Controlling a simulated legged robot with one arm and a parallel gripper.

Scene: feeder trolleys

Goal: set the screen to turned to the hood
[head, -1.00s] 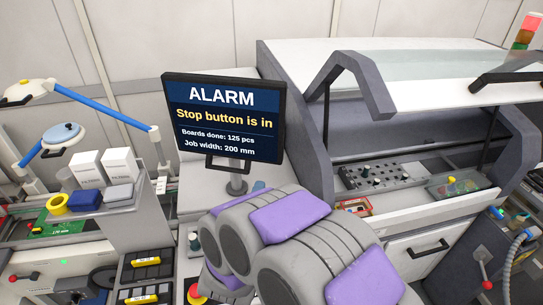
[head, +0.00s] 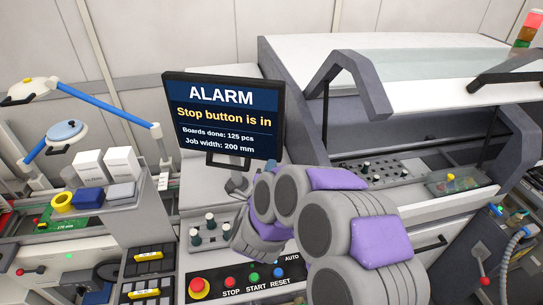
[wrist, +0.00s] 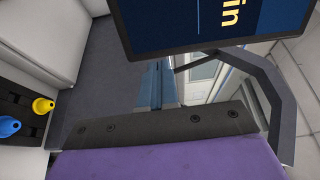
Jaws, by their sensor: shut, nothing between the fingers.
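The screen (head: 222,118) stands on a short post at the left of the hood machine. Its face is towards me in the head view and reads "ALARM, Stop button is in". A dark handle (head: 226,164) hangs below its lower edge. The hood (head: 400,65) is raised, to the right of the screen. In the wrist view the screen's lower part (wrist: 190,22) fills the top, and my gripper (wrist: 159,75) shows its blue fingers shut and empty just below it. Contact with the handle cannot be told. In the head view my arm hides the fingertips.
Below the screen is a panel with a red stop button (head: 200,288) and STOP, START and RESET buttons. Small knobs (head: 210,228) stand left of my arm. White boxes (head: 105,163) and a lamp with a blue arm (head: 105,105) are at the left.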

